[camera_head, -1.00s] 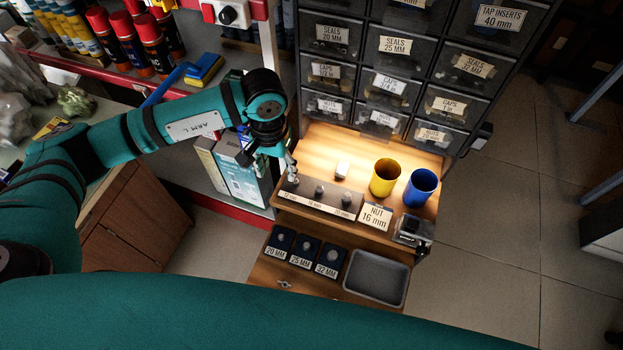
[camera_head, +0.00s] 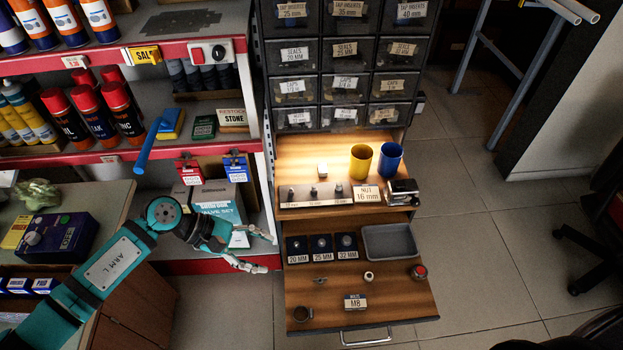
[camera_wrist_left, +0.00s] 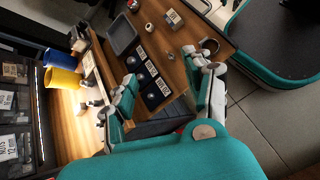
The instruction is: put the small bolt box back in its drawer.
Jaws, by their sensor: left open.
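The small bolt box (camera_head: 355,302), labelled BOLTS M8, sits near the front of the pulled-out lower wooden drawer (camera_head: 400,307), which has a metal front handle. In the left wrist view, the box (camera_wrist_left: 173,17) is near the top, beyond the fingers. My left gripper (camera_head: 268,254) is open and empty, just left of the drawer's left edge and apart from the box. In the left wrist view, its two fingers (camera_wrist_left: 163,75) spread apart with the drawer's contents between and beyond them. My right gripper is out of view.
The lower drawer also holds a grey tray (camera_head: 390,241), labelled dark blocks (camera_head: 321,246), a ring (camera_head: 302,314) and a red-topped part (camera_head: 418,272). Above are a worktop with yellow (camera_head: 361,160) and blue cups (camera_head: 389,161). Shelving with a valve-set box (camera_head: 219,203) stands left.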

